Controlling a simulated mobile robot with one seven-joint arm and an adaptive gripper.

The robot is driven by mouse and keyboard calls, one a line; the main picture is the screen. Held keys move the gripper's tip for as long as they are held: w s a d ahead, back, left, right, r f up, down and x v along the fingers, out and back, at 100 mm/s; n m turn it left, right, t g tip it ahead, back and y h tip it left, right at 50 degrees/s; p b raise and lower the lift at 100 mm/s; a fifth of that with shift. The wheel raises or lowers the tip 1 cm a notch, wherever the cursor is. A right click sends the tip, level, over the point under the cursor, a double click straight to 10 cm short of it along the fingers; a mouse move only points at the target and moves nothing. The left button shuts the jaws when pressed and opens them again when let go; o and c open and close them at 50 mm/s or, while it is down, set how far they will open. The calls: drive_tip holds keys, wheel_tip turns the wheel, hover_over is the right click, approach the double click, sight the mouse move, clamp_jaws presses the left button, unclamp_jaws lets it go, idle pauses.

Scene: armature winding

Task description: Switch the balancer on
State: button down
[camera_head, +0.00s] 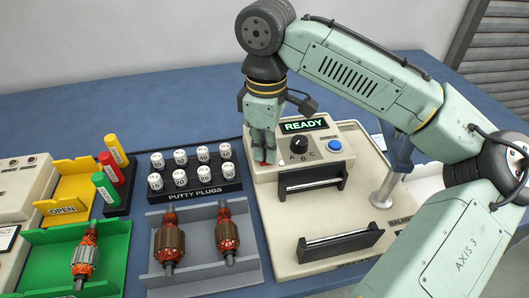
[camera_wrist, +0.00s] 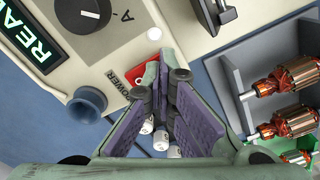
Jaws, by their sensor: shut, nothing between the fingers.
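The balancer is a cream machine (camera_head: 275,235) at the right of the table. Its display (camera_head: 303,125) is lit and reads READY in green. It has a black knob (camera_head: 299,145) marked A, B, C and a blue button (camera_head: 334,146). My gripper (camera_head: 264,158) is shut and empty, pointing down at the left end of the panel. In the wrist view, a red power switch (camera_wrist: 137,77) beside the word POWER lies at the fingertips (camera_wrist: 160,62), which partly hide it. I cannot tell whether they touch it.
Putty plugs (camera_head: 193,189) stand in a black rack left of the balancer. A grey tray (camera_head: 193,284) holds two armatures; a green tray (camera_head: 122,238) holds another. Two black supports (camera_head: 340,243) rise from the balancer. A grey post (camera_head: 385,185) stands at its right.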

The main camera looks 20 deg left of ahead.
drive_tip(key=shift+r+p, duration=3.55)
drive_tip(key=shift+p, duration=0.15)
drive_tip(key=shift+f, duration=0.1)
